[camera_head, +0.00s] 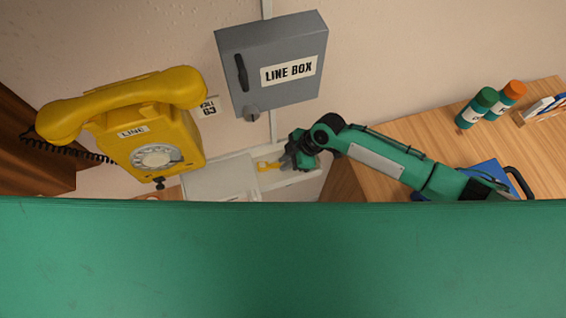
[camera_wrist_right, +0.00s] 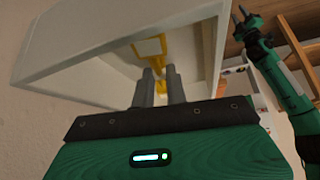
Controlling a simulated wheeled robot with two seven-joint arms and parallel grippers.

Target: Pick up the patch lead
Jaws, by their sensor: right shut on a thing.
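The yellow patch lead (camera_head: 267,166) shows as a small yellow piece at the white open-fronted box beneath the line box. My right gripper (camera_head: 293,160) reaches it from the right. In the right wrist view the two grey fingers (camera_wrist_right: 160,86) point into the box and are shut on a yellow part of the lead (camera_wrist_right: 171,77). A yellow loop (camera_wrist_right: 149,48) shows beyond the fingers. Whether the lead is still seated in something is hidden.
A yellow dial phone (camera_head: 182,128) hangs left of the grey line box (camera_head: 247,60). A wooden counter (camera_head: 425,130) at right holds green (camera_head: 475,108) and orange-capped (camera_head: 506,98) bottles and a blue case (camera_head: 487,172).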

